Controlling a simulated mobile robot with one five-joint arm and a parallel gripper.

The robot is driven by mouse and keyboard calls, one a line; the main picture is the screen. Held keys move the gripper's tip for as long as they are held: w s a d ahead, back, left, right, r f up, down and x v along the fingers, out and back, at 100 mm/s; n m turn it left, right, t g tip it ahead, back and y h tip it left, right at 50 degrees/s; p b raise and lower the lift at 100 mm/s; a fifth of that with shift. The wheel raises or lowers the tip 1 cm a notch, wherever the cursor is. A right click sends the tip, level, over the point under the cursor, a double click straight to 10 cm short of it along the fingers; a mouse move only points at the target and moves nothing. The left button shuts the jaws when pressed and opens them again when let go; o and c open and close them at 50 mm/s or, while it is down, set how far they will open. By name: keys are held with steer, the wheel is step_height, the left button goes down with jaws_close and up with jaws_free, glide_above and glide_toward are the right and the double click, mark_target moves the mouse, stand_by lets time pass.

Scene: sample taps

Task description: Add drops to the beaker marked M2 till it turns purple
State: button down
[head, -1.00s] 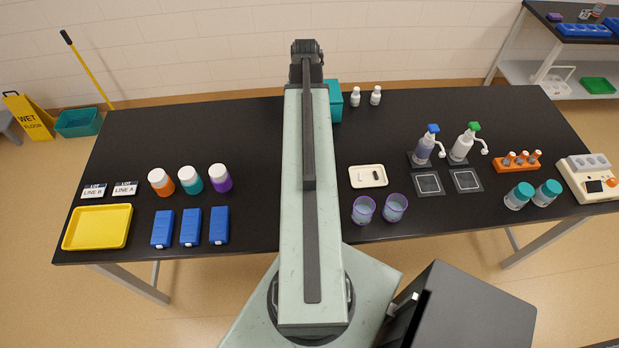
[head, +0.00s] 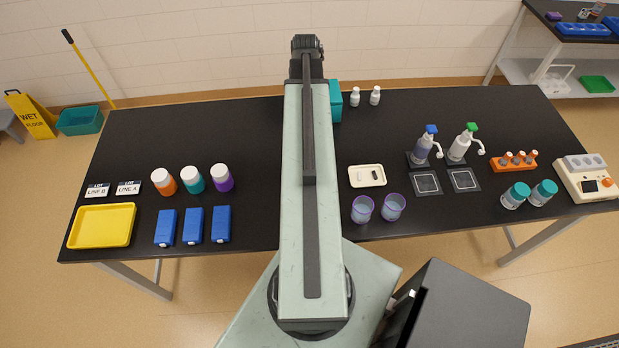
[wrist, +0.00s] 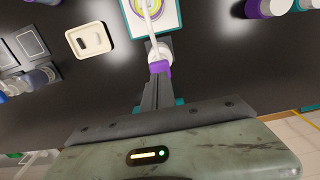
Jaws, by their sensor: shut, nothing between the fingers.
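In the wrist view my gripper (wrist: 158,80) is shut and empty, its tips at the purple head (wrist: 160,67) of a white dispenser; whether they touch is unclear. The dispenser's white spout (wrist: 151,10) reaches over a beaker with yellowish contents (wrist: 137,7), cut by the top edge. The beaker stands on a white, teal-edged square pad (wrist: 170,22). No M2 mark is readable. In the head view my arm hides my gripper, this dispenser and this beaker. Two purple-rimmed beakers (head: 362,209) (head: 392,207) stand near the bench's front edge.
Right of my arm are a blue-headed dispenser (head: 424,146), a green-headed dispenser (head: 463,144) and a cream tray (head: 367,176). A teal box (head: 335,102) stands behind. Left are capped bottles (head: 193,180), blue boxes (head: 193,226) and a yellow tray (head: 102,226).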

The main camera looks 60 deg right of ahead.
step_height(320, 180, up, 5)
steer(key=p, duration=0.4)
steer(key=w+a+f+n+b, duration=0.3)
steer(key=w+a+f+b, duration=0.3)
steer(key=w+a, duration=0.35)
steer(key=w+a+f+n+b, duration=0.2)
steer(key=w+a+f+b, duration=0.35)
steer(key=w+a, duration=0.45)
steer(key=w+a+f+n+b, duration=0.1)
steer(key=a+f+n+b, duration=0.2)
steer(key=a, duration=1.2)
steer(key=w+a+f+n+b, duration=0.1)
steer(key=a+f+b, duration=0.5)
steer(key=a, duration=0.9)
steer(key=shift+a+f+n, duration=0.35)
steer(key=shift+n, duration=0.55)
